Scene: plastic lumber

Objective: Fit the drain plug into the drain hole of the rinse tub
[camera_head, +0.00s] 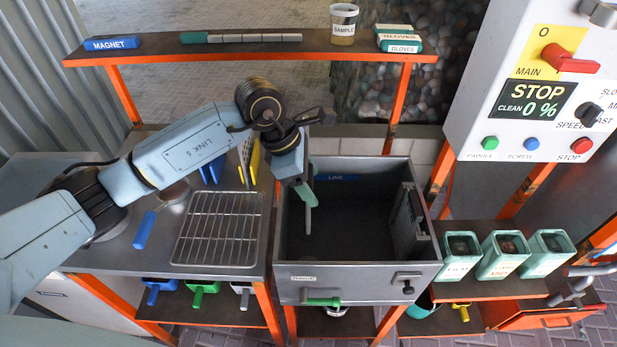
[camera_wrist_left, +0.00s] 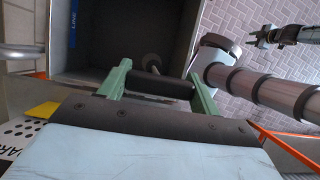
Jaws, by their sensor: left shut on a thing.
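The rinse tub (camera_head: 330,283) is an open grey metal box with a dark floor, right of centre in the head view. My left gripper (camera_head: 305,190) hangs over its left part. In the left wrist view its green fingers (camera_wrist_left: 160,88) are shut on a dark bar, which I take for the drain plug (camera_wrist_left: 158,82). I cannot make out the plug's lower end. A small round ring (camera_wrist_left: 152,60) shows on the tub floor beyond the fingers, perhaps the drain hole. The head view does not clearly show that hole. A small far shape at the top right may be my right gripper (camera_wrist_left: 268,38); its jaws are unclear.
A wire rack (camera_head: 218,228) lies on the counter left of the tub. Several pale green containers (camera_head: 500,257) stand right of it. A shelf (camera_head: 240,50) crosses above the back. A control panel (camera_head: 535,85) hangs at the upper right. The tub's walls rise around the gripper's workspace.

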